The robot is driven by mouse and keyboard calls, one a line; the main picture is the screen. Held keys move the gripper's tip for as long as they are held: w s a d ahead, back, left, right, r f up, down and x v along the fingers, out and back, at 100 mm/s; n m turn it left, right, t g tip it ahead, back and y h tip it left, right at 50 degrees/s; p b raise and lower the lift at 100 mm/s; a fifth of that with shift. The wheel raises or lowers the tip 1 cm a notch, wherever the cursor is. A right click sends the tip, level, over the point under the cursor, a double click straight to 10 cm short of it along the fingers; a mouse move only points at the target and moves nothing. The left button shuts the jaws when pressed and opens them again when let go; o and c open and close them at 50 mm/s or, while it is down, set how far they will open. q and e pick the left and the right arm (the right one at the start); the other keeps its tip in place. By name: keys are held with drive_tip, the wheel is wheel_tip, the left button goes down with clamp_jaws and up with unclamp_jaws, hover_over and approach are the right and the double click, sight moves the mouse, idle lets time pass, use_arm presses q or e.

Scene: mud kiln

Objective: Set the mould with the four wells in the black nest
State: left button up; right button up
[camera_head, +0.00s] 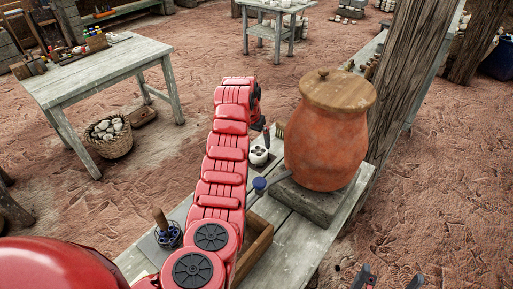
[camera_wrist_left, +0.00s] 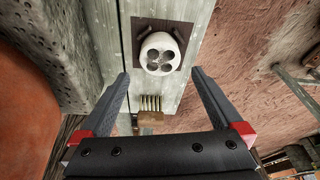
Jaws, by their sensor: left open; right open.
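The round white mould (camera_head: 259,155) with four dark wells lies on the bench beside the big clay jar. In the left wrist view the mould (camera_wrist_left: 160,53) lies on a dark square plate, which looks like the black nest (camera_wrist_left: 141,66), with small raised pieces near its far corners. I cannot tell whether it is fully seated. My left gripper (camera_wrist_left: 160,76) is open, its fingers apart on either side of the mould's near edge and not touching it. My right gripper (camera_head: 388,279) is open and empty at the bottom right.
The clay jar (camera_head: 325,140) with a wooden lid stands on a stone slab (camera_head: 308,203) right of the mould. A brush (camera_wrist_left: 150,110) lies near the nest. A blue-ended tool (camera_head: 260,185), a wooden box (camera_head: 258,245) and a tool holder (camera_head: 168,236) are nearer.

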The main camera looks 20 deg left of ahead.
use_arm(q)
drive_tip(key=v, duration=0.5)
drive_tip(key=shift+b, duration=0.35)
drive_tip(key=shift+r, duration=0.15)
